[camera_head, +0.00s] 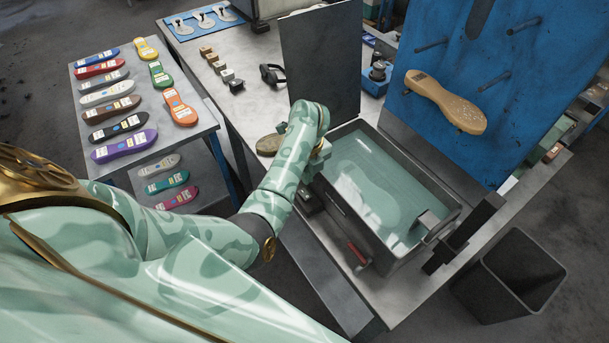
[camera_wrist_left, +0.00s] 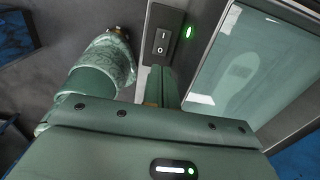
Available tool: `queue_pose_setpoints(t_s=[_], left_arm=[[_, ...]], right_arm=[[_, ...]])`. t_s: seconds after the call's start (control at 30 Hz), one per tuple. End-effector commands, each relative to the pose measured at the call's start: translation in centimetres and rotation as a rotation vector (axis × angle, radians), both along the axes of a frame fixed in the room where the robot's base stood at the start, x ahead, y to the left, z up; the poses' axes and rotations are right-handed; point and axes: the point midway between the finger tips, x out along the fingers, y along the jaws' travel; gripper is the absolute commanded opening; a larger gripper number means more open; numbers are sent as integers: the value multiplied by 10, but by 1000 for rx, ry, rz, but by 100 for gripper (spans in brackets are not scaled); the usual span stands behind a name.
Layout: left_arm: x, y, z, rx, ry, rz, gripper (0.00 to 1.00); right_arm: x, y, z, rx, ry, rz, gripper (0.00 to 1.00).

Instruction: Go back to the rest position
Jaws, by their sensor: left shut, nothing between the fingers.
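My left gripper (camera_head: 317,166) is by the near left edge of a grey box-shaped machine (camera_head: 345,215). In the left wrist view its fingers (camera_wrist_left: 161,88) are together and empty, close to a dark switch box (camera_wrist_left: 168,40) with a 1/0 rocker and a lit green lamp. Contact with the switch cannot be told. The machine's top is a glossy green surface (camera_head: 375,185); a faint sole outline shows in it in the left wrist view. A dark panel (camera_head: 320,60) stands upright behind the machine. My right gripper is not in view.
A side table (camera_head: 190,137) at left holds several coloured soles. A blue pegboard (camera_head: 545,60) holds a tan sole (camera_head: 445,102). A dark bin (camera_head: 512,275) stands at right.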

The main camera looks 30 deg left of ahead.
Motion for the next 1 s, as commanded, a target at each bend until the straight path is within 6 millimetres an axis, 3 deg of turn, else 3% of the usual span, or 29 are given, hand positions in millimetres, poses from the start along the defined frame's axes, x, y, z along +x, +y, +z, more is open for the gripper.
queue_pose_setpoints(t_s=[0.13, 0.67, 0.77, 0.87, 0.93, 1.0], left_arm=[[0, -1, 12, 0, -1, -1, 0], [0, 5, 10, 26, -7, -9, 0], [-1, 36, 10, 181, -41, -62, 0], [-1, 96, 28, 529, -103, -208, 0], [2, 139, 65, 860, -137, -373, 0], [8, 161, 116, 1203, -150, -577, 0]], right_arm=[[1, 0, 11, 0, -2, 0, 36], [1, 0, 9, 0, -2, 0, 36], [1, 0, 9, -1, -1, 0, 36], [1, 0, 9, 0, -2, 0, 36], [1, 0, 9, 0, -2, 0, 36], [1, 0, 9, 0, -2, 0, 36]])
